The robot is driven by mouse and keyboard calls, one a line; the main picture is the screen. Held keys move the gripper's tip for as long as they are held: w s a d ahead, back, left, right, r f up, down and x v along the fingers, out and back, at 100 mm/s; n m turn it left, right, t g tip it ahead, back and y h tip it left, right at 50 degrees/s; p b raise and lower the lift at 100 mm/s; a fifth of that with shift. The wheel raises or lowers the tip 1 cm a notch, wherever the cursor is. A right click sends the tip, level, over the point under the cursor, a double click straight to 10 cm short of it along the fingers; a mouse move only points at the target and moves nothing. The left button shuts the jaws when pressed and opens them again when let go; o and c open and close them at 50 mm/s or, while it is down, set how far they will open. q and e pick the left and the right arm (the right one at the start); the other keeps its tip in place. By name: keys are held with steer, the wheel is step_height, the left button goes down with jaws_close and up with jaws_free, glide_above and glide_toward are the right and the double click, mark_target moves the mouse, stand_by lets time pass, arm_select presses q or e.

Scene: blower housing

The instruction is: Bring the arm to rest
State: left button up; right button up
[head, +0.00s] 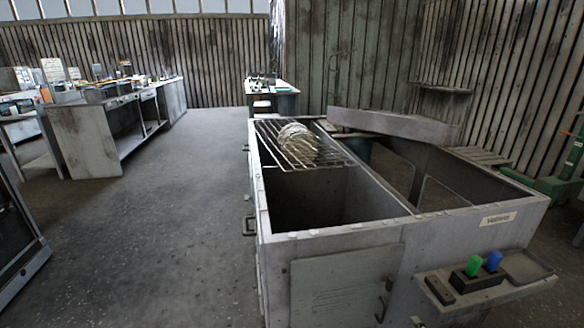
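Neither of my arms nor grippers shows in the head view. A large grey metal housing (350,243) with an open top stands at the centre right. A wire rack (272,141) lies across the far part of its left opening. A pale, ribbed, rounded object (298,142) rests on the rack. The near part of the left opening is empty and dark inside. A long grey panel (395,125) lies across the far right part of the housing's top.
A small shelf (490,293) on the housing's front holds a green piece (474,266) and a blue piece (493,261) in a dark block. Workbenches (90,140) stand at the left and a small table (285,100) behind. The floor (150,240) left of the housing is clear.

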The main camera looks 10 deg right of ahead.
steer(key=s+f+m+g+h, duration=0.1)
steer(key=s+f+m+g, duration=0.15)
steer(key=f, duration=0.45)
steer(key=s+f+m+g+h, duration=0.1)
steer(key=s+f+m+g, duration=0.15)
steer(key=f, duration=0.45)
steer(key=s+a+f+m+g, duration=0.5)
steer(key=s+f+m, duration=0.1)
steer(key=s+f, duration=0.45)
steer(key=s+a+f+m+g, duration=0.55)
steer(key=s+f, duration=0.35)
steer(key=s, duration=0.2)
arm_select(q)
steer(key=s+r+p, duration=1)
steer(key=r+p, duration=0.3)
steer(key=p, duration=0.6)
steer(key=shift+a+r, duration=0.15)
steer(key=shift+a, duration=0.05)
arm_select(e)
steer(key=s+r, duration=1)
steer(key=r, duration=0.3)
steer(key=shift+d+r, duration=0.2)
steer(key=shift+r, duration=0.05)
steer(key=shift+m, duration=0.25)
steer(key=shift+c, duration=0.4)
